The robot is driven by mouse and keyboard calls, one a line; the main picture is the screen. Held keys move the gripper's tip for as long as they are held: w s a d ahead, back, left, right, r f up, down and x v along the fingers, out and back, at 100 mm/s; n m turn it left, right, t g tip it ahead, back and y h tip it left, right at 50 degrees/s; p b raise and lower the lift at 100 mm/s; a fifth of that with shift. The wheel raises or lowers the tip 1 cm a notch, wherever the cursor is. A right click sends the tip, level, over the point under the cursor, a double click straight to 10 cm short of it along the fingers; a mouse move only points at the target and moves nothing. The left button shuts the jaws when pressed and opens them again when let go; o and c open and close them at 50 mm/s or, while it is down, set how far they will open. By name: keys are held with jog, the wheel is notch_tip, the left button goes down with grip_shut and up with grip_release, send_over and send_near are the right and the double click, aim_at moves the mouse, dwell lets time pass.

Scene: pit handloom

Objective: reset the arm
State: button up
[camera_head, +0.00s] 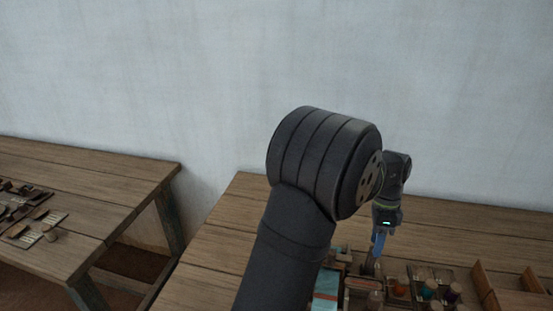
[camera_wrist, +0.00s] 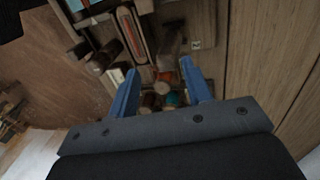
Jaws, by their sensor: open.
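My gripper (camera_wrist: 160,88) has two blue fingers spread apart in the wrist view, with nothing held between them. In the head view my gripper (camera_head: 377,250) points down above the right table (camera_head: 225,235), over a group of small items in wooden trays. My dark arm hides part of that table and some of the items. Whether the fingertips touch anything below cannot be told.
Several small spools (camera_head: 430,289) stand in a tray near the gripper. A wooden rack (camera_head: 485,285) is to their right. A separate left table (camera_head: 90,170) holds small wooden pieces. A pale wall (camera_head: 150,70) rises behind. The right table's left part is bare.

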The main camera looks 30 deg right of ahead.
notch_tip(320, 180, down, 5)
jog(key=shift+r, duration=0.1)
jog(key=shift+w+d, duration=0.25)
jog(key=shift+w, duration=0.05)
jog(key=shift+o, duration=0.2)
jog(key=o, duration=0.3)
jog(key=shift+r, duration=0.2)
jog(key=o, duration=0.8)
notch_tip(320, 180, up, 6)
jog(key=shift+d+h, duration=0.3)
jog(key=shift+d, duration=0.1)
jog(key=shift+o, duration=0.3)
notch_tip(320, 180, up, 15)
jog(key=a+t+h, duration=0.1)
jog(key=shift+s+a+t, duration=0.15)
jog(key=shift+s+t, duration=0.15)
jog(key=shift+s, duration=0.05)
notch_tip(320, 180, down, 10)
